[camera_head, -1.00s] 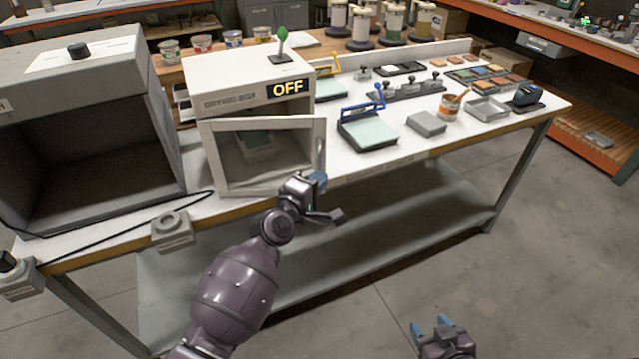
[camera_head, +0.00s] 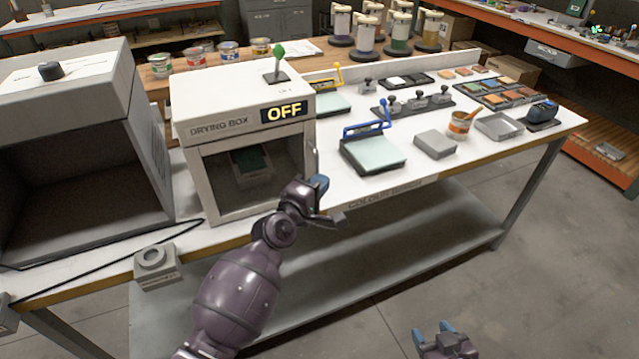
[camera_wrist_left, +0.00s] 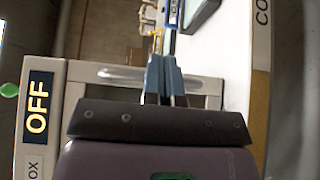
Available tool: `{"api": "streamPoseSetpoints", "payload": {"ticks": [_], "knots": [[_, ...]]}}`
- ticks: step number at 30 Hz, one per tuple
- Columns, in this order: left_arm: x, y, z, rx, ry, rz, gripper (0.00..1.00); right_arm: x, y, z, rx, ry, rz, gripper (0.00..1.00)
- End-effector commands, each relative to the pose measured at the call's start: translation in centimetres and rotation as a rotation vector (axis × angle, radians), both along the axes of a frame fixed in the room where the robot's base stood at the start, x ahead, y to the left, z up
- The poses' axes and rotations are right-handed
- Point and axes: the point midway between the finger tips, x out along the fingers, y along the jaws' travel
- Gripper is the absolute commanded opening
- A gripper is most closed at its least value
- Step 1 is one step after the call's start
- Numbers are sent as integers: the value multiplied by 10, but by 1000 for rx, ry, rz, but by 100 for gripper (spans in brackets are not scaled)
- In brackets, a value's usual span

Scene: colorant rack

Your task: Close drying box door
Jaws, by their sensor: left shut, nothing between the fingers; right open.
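The drying box (camera_head: 240,95) is a white box on the bench with an "OFF" display, also visible in the left wrist view (camera_wrist_left: 38,105). Its framed door (camera_head: 203,185) lies flush or nearly flush with the front; a small gap cannot be ruled out. A tray-like item shows dimly inside. My left gripper (camera_head: 320,184) is shut and empty, at the door's right side. In the left wrist view its blue fingertips (camera_wrist_left: 165,65) are in front of the door's frame, beside the metal handle (camera_wrist_left: 120,73); contact is unclear. My right gripper (camera_head: 432,334) is open and empty, low over the floor.
A larger grey open-fronted box (camera_head: 85,185) stands left of the drying box. A small grey block with a ring (camera_head: 157,265) is at the bench's front edge. A blue-handled device (camera_head: 372,150) stands to the right. The floor before the bench is clear.

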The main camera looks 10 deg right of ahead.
Motion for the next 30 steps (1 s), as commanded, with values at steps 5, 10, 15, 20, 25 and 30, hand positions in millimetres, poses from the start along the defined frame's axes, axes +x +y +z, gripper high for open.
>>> {"api": "streamPoseSetpoints", "payload": {"ticks": [5,10,15,20,25,30], "knots": [[1,1,0,-1,-1,3,0,4,2,2,3,-8,1,55],[2,3,1,-1,-2,7,0,0,1,0,3,0,-2,55],[3,4,1,0,-4,10,0,-6,0,-4,2,12,-5,55],[3,5,1,0,-4,11,0,-9,-1,-5,0,18,-6,55],[-3,11,1,0,-4,12,0,-8,-1,-4,-1,16,-4,55],[-22,25,0,2,-1,11,0,-3,-3,1,-6,8,1,55]]}}
